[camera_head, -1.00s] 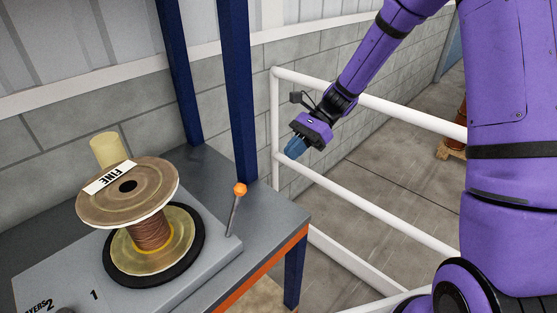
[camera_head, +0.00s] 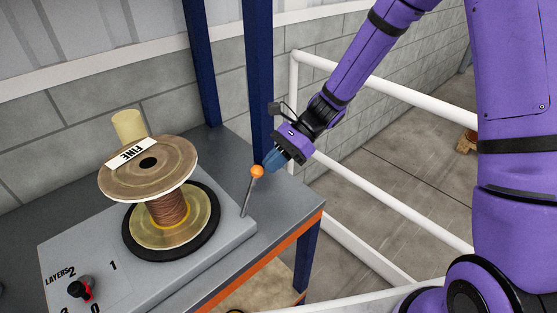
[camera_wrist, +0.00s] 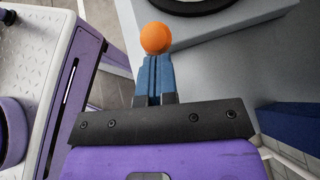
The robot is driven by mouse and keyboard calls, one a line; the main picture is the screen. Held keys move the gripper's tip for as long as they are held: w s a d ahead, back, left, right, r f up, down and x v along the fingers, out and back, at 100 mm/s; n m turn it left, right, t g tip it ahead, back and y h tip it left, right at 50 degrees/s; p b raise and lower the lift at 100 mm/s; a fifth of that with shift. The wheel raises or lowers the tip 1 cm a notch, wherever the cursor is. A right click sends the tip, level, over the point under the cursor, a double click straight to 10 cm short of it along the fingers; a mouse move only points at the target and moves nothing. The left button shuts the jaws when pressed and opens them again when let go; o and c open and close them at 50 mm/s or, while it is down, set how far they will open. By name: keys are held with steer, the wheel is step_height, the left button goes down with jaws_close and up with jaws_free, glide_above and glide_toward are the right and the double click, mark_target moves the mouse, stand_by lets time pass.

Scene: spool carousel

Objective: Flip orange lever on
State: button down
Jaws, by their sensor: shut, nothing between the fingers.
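The orange lever (camera_head: 257,172) is a thin grey rod with an orange ball on top. It stands at the right end of the grey machine base on the table and leans slightly to the right. My gripper (camera_head: 271,166) has its blue fingers shut and empty, close beside the ball on its right in the head view. In the wrist view the orange ball (camera_wrist: 155,38) shows just beyond the tips of the shut blue fingers (camera_wrist: 154,62). I cannot tell whether the fingertips touch it. The rod is mostly hidden in the wrist view.
A spool marked FINE (camera_head: 148,165) stands on the base left of the lever. A red and black knob (camera_head: 80,289) sits at the front left. A blue post (camera_head: 259,90) rises behind the lever. White railings (camera_head: 400,209) run at the right.

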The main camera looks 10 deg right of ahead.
stand_by(0.3)
step_height(320, 180, up, 3)
steer(key=t+h, duration=0.3)
steer(key=h, duration=0.1)
glide_above(253, 189)
steer(key=shift+s+a+r+h, duration=0.1)
steer(key=shift+s+a+h, duration=0.25)
steer(key=shift+s+a, duration=0.35)
steer(key=shift+s+a+r+h, duration=0.1)
steer(key=shift+s+a+h, duration=0.25)
steer(key=shift+a, duration=0.5)
steer(key=shift+s, duration=0.1)
